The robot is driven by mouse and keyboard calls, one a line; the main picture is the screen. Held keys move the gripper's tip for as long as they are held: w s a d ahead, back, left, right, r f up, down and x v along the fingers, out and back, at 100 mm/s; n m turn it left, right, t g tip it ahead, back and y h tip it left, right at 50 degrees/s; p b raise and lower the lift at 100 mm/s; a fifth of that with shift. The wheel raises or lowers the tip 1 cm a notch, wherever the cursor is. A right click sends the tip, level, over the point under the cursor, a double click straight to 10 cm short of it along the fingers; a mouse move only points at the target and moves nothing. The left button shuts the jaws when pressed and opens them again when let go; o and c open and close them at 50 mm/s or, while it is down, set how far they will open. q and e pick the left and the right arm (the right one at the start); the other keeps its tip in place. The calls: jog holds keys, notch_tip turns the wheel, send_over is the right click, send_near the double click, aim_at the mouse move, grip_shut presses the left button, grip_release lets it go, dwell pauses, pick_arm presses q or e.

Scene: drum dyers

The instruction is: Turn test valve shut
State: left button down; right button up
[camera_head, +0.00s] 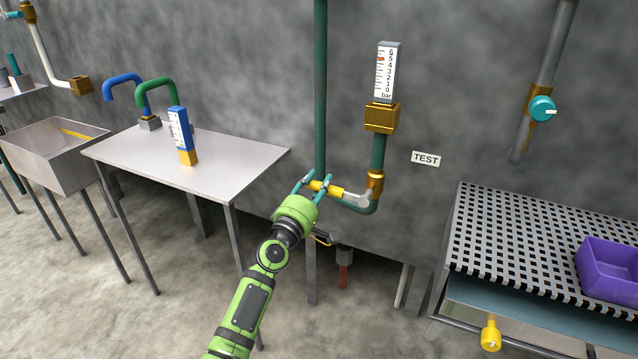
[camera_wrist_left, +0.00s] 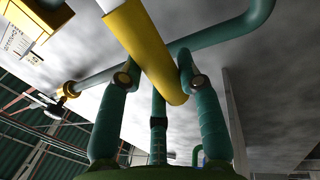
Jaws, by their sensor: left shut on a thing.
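The TEST label (camera_head: 426,159) is on the grey wall, right of a teal pipe (camera_head: 321,90) that bends up to a gauge. The test valve's yellow lever handle (camera_head: 333,191) lies nearly level, sloping slightly down to the right, with a grey end beside the brass fitting (camera_head: 375,182). My left gripper (camera_head: 317,184) is shut on the handle near its left end. The valve body is partly hidden. My right gripper is not in view.
The bar gauge (camera_head: 387,75) stands above the valve, with a red mark high on its scale. A metal table (camera_head: 235,160) is to the left. A perforated rack (camera_head: 500,245) with a purple bin (camera_head: 610,270) is to the right. A teal knob (camera_head: 542,109) is on the wall.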

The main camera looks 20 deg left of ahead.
pick_arm(q)
jog(key=shift+f+n, duration=0.25)
jog(key=shift+n, duration=0.25)
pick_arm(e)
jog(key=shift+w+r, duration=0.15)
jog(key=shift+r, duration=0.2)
pick_arm(q)
jog(key=c, duration=0.8)
grip_release()
jog(key=shift+f, duration=0.15)
jog(key=s, duration=0.4)
jog(key=s+f, duration=0.1)
jog(key=s, duration=0.2)
jog(key=s+f, duration=0.1)
jog(key=s, duration=0.3)
jog(key=shift+s+a+f, duration=0.15)
jog(key=shift+s, duration=0.2)
